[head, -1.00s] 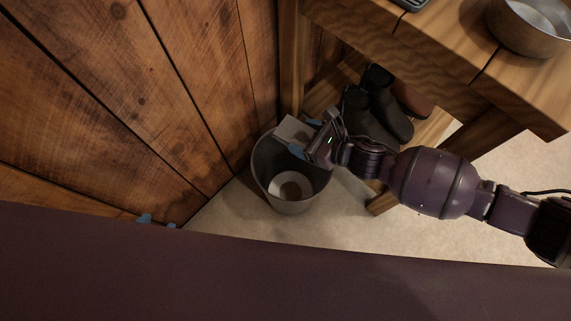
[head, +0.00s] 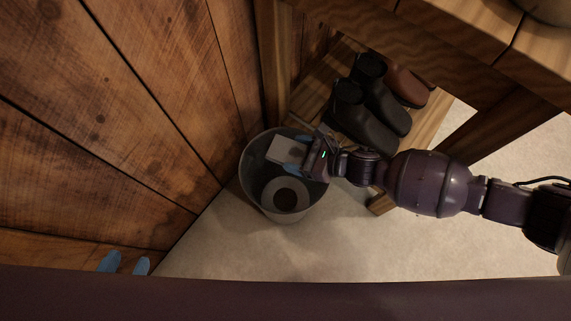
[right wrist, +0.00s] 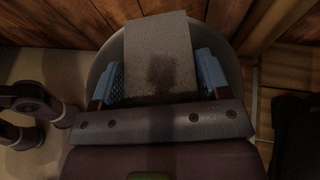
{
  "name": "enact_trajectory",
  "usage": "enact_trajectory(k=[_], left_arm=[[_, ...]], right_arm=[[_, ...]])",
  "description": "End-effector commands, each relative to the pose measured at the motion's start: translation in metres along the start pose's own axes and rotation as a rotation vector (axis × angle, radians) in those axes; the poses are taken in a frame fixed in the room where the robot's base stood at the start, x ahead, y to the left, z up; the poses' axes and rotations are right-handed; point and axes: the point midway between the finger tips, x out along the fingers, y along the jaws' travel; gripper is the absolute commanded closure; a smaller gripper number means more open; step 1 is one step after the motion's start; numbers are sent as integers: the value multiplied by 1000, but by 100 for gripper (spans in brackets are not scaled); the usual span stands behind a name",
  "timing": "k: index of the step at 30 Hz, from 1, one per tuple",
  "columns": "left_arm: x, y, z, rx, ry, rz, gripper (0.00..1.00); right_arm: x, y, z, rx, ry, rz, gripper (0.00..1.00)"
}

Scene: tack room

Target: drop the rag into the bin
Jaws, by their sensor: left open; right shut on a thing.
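The grey rag (head: 287,150) is a flat, light piece held over the bin's mouth in the head view. It also shows in the right wrist view (right wrist: 158,55), with a dark patch on it. My right gripper (head: 297,155) is shut on the rag, with blue fingers on either side of it. The grey bin (head: 248,178) stands on the floor below, and a pale ring-shaped thing (head: 273,188) lies inside it. The bin's rim also shows around the rag in the right wrist view (right wrist: 116,48). My left gripper (head: 124,263) is open and empty at the lower left; only its blue fingertips show.
A wooden wall (head: 130,100) rises close to the left of the bin. A wooden bench (head: 450,50) stands to the right, with dark boots (head: 365,115) and brown ones (head: 407,85) on its lower shelf. Pale floor (head: 350,245) is clear in front.

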Motion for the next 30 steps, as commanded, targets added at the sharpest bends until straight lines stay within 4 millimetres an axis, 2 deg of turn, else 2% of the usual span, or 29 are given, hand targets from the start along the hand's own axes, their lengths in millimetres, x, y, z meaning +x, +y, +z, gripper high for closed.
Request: enact_trajectory(k=[12, 13, 18, 26, 30], left_arm=[[0, -1, -1, -7, 18, -5, 57], [0, -1, -1, -7, 18, -5, 57], [0, -1, -1, -7, 18, -4, 57], [0, -1, -1, -7, 18, -4, 57], [0, -2, -4, -4, 20, -5, 57]], right_arm=[[2, -1, -3, -4, -2, -1, 53], [2, -1, -3, -4, -2, -1, 27], [2, -1, -3, -3, -1, -1, 1], [2, -1, -4, -3, -1, -1, 1], [-6, -2, -3, -4, 0, -3, 1]])
